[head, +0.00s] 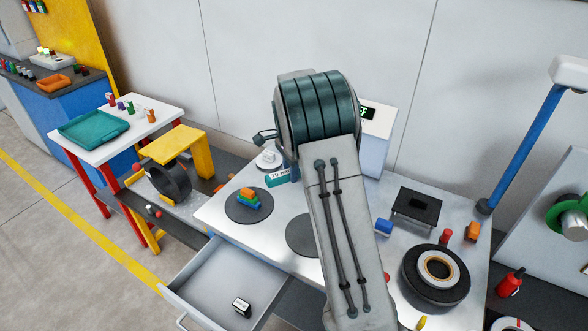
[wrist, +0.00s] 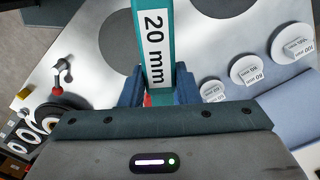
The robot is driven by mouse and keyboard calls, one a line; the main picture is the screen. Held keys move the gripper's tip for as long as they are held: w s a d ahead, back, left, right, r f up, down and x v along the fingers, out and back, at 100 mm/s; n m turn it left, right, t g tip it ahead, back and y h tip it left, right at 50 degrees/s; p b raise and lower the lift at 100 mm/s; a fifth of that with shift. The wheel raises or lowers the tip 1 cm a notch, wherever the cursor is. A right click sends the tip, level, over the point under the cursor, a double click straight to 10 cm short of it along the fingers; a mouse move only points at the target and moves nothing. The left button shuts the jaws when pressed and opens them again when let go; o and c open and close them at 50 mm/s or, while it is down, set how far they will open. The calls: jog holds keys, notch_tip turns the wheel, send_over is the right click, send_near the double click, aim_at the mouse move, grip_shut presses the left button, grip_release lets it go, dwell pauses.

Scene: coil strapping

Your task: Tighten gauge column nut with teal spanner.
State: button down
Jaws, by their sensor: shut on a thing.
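The teal spanner (wrist: 155,45), labelled "20 mm", is held upright in the wrist picture between the two blue fingers of my gripper (wrist: 158,88). Its working end lies outside the wrist view. I cannot make out a column nut in either view.
The metal bench (head: 222,212) carries dark round mats, stacked coloured blocks (head: 248,198), a black coil (head: 436,275) and a black stand (head: 417,206). White discs (wrist: 292,42) lie right in the wrist view. An open drawer (head: 225,285) juts out in front.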

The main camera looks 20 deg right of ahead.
jog(key=shift+s+a, duration=0.1)
jog(key=shift+a, duration=0.4)
jog(key=shift+r, duration=0.1)
jog(key=shift+r+p, duration=1.75)
jog(key=shift+r, duration=0.75)
jog(key=shift+f, duration=0.1)
jog(key=s+f+n+b, duration=0.2)
jog(key=s+f+n, duration=0.4)
jog(key=f, duration=0.3)
jog(key=s+a+f+n+b, duration=0.1)
jog(key=s+f+n+b, duration=0.2)
jog(key=s+f+n, duration=0.3)
jog(key=shift+s+a+f+n, duration=0.2)
jog(key=shift+s+f+n, duration=0.15)
jog(key=shift+f+n, duration=1.55)
